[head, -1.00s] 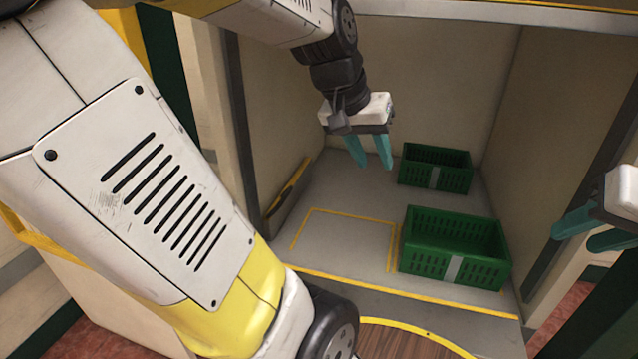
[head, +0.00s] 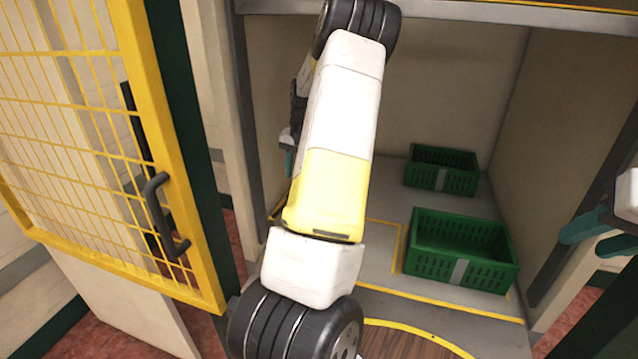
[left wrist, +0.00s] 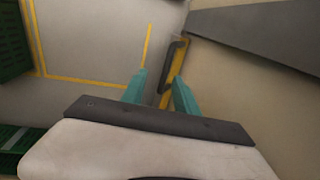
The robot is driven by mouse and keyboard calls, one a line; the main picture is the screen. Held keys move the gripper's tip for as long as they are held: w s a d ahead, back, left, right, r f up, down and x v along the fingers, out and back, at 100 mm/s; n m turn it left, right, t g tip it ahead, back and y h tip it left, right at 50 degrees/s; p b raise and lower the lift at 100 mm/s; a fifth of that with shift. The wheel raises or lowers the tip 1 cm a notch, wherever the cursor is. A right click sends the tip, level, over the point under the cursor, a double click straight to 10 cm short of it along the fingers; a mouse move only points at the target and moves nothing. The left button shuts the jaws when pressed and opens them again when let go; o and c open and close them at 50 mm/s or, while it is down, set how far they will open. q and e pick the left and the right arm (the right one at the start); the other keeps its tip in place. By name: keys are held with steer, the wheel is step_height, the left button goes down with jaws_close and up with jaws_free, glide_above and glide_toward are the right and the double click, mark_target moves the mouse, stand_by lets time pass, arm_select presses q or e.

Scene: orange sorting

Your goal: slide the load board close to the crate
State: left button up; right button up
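A low board with a yellow edge and dark handle, which I take as the load board (left wrist: 177,72), stands along the bay's left wall. In the head view only a sliver of it shows beside my arm. My left gripper (left wrist: 160,76) is open, its teal fingertips near the yellow edge and handle; I cannot tell whether they touch. In the head view my left arm hides most of this gripper. A green crate (head: 435,268) stands at the bay's front right, with another green crate (head: 422,178) behind it. My right gripper (head: 592,233) is open and empty at the right edge.
A yellow mesh door (head: 140,110) with a dark handle stands at the left. Yellow lines mark the grey bay floor (head: 385,285), clear between the board and crates in the left wrist view. A wooden round surface (head: 395,345) lies in front.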

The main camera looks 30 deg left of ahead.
arm_select(q)
steer(key=a+f, duration=0.1)
steer(key=f, duration=0.2)
steer(key=a+f, duration=0.1)
steer(key=f, duration=0.1)
steer(key=a+f, duration=0.1)
steer(key=f, duration=0.2)
steer(key=shift+f, duration=0.35)
steer(key=shift+c, duration=0.5)
jaws_close()
stand_by(0.7)
